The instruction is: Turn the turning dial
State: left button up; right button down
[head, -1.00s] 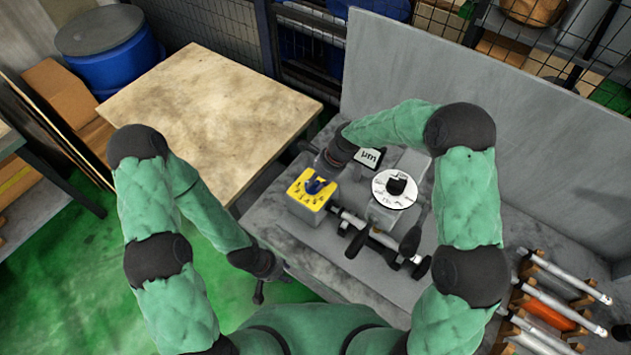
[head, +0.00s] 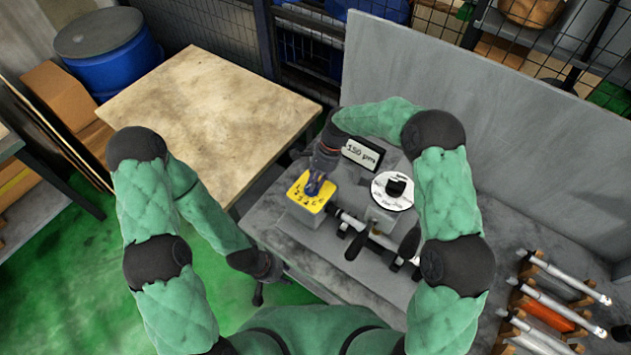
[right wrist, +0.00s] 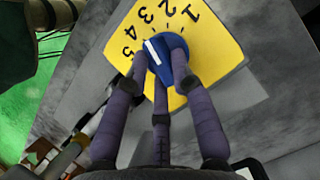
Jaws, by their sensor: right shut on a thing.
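The blue dial (head: 313,188) sits on a yellow plate (head: 299,205) atop a grey box. In the right wrist view, the blue dial (right wrist: 176,57) has a white mark facing the side of the plate numbered 3 to 5. My right gripper (head: 318,176) comes down over the dial from above. Its fingers (right wrist: 160,84) are shut around the dial, in contact at its sides. My left gripper (head: 260,292) hangs low at the left, away from the machine; its fingers are mostly hidden.
A display (head: 362,153) reading 150 µm stands behind the dial. A white round scale with a black knob (head: 395,188) is to its right. Black handles (head: 357,245) stand in front. A rack of rods (head: 545,305) is at right, a wooden table (head: 205,115) at left.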

dwell(0.4)
jog(key=c, duration=1)
grip_release()
jog(key=shift+c, duration=0.2)
jog(key=v, duration=1.2)
jog(key=shift+a+f, duration=0.1)
